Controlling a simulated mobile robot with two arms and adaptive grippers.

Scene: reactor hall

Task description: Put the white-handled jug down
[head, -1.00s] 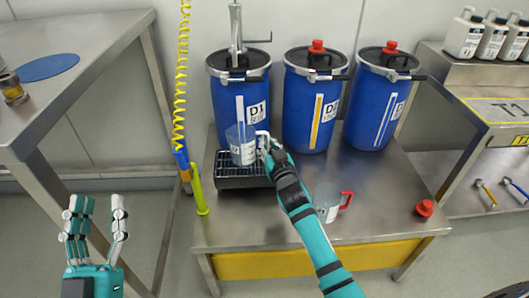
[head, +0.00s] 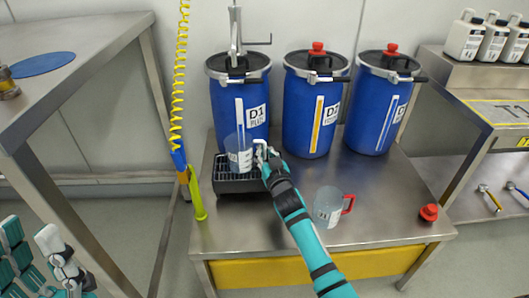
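The white-handled jug (head: 238,154) is clear with a white label. It is upright over the black drip tray (head: 238,187), in front of the blue drum marked D1 (head: 255,110). I cannot tell whether its base touches the grate. My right gripper (head: 265,157) is at the jug's white handle (head: 260,146) and looks closed around it, with the fingers partly hidden.
A red-handled jug (head: 328,206) stands on the steel bench (head: 375,215), right of my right arm. A red cap (head: 429,212) lies near the bench's right edge. Two more blue drums (head: 308,118) stand behind. A yellow coiled hose (head: 178,80) hangs left of the tray.

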